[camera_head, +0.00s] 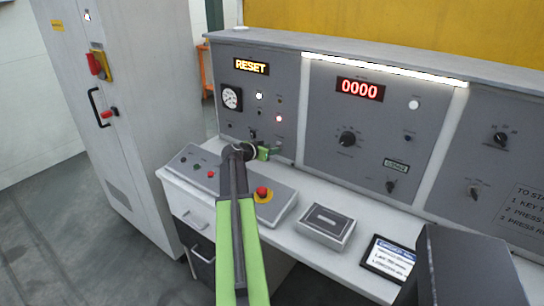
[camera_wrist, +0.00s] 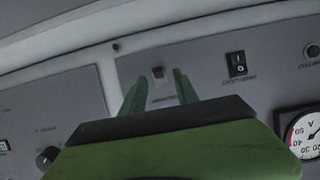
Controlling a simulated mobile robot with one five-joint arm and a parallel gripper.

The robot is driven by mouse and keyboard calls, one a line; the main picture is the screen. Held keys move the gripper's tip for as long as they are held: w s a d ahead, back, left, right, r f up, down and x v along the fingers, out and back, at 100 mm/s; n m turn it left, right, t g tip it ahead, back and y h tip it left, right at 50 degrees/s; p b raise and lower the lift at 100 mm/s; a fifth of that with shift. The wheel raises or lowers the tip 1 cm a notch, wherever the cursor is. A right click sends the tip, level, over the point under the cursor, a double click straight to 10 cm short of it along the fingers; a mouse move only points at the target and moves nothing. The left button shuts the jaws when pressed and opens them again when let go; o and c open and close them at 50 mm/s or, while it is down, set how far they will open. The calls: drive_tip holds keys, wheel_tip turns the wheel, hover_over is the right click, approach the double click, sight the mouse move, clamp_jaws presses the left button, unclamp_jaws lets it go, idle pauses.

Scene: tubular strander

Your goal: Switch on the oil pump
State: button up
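The grey control panel (camera_head: 236,128) stands at the back of the desk, with an amber RESET display on its left section. My gripper (camera_wrist: 160,80) is at the lower part of this section; it also shows in the head view (camera_head: 263,153), small and partly behind my arm. In the wrist view its two green fingers are apart, with a small grey switch (camera_wrist: 158,72) showing between their tips. I cannot tell whether they touch it. Right of it is a black rocker switch (camera_wrist: 237,65). The labels are upside down and too blurred to read, so I cannot tell which is the oil pump.
A round gauge (camera_wrist: 304,135) is at the right of the wrist view. On the desk are a sloped button box with a red emergency stop (camera_head: 263,193), a grey box (camera_head: 326,226) and a tablet-like display (camera_head: 390,258). A tall cabinet (camera_head: 120,90) stands left.

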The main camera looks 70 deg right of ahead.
drive_tip(key=shift+x, duration=1.05)
